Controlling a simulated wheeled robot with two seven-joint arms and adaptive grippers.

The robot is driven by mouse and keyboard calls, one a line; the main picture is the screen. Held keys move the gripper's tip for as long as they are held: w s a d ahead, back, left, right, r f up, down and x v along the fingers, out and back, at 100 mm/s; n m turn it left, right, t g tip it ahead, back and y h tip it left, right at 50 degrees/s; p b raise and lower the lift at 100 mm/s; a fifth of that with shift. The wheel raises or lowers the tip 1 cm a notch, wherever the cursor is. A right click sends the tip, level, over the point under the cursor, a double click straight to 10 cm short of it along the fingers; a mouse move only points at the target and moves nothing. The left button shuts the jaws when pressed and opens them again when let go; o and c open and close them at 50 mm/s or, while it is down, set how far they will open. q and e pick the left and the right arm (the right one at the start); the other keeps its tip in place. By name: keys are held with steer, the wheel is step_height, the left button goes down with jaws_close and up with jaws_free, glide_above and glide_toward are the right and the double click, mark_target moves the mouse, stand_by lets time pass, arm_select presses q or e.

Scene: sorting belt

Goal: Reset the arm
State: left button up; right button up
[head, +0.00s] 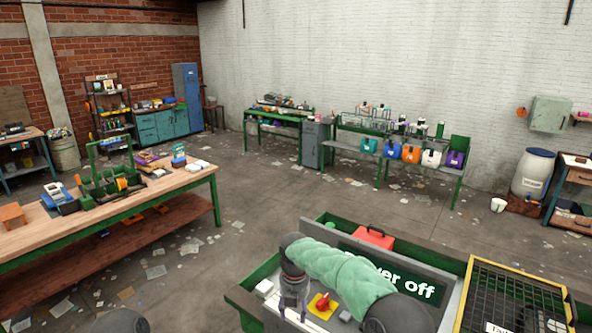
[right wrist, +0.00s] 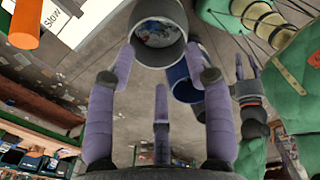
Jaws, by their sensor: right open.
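My right gripper (head: 293,305) points down over the left part of the green-framed work station in the head view, at the end of my green padded arm. In the right wrist view its purple fingers (right wrist: 160,90) are spread apart. A grey, open-ended cylinder (right wrist: 158,50) shows beyond the fingertips; I see no contact with it. A second set of purple fingers (right wrist: 247,68), which looks like my left gripper, shows at the right of the wrist view beside green padding. Its jaw state is unclear. My left gripper does not show in the head view.
The station holds a red toolbox (head: 374,236), a yellow piece with a red top (head: 322,303) and a panel reading "off" (head: 418,287). A yellow-edged wire cage (head: 512,295) stands at right. A wooden workbench (head: 120,205) is at left. Paper-littered floor lies between.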

steer(key=s+d+f+m+y, duration=0.1)
steer(key=s+d+f+m, duration=0.35)
steer(key=f, duration=0.65)
steer(key=s+d+f+m+y, duration=0.1)
steer(key=s+f+m+y, duration=0.1)
steer(key=s+f+m, duration=0.5)
steer(key=s+d+f+m, duration=0.3)
steer(key=s+f+m, duration=0.2)
steer(key=s+m, duration=0.55)
steer(key=s+d+f+m, duration=0.3)
steer(key=s+f+m, duration=0.3)
steer(key=s+m, duration=0.4)
arm_select(q)
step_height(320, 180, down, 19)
steer(key=b, duration=1.9)
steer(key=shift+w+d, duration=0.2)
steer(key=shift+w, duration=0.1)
arm_select(e)
step_height(320, 180, down, 19)
steer(key=n, duration=0.1)
steer(key=shift+s+a+y, duration=0.25)
steer(key=shift+s+y, duration=0.1)
steer(key=shift+y, duration=0.05)
steer(key=shift+c, duration=1.3)
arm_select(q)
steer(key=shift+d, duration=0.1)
arm_select(e)
steer(key=shift+d, duration=0.1)
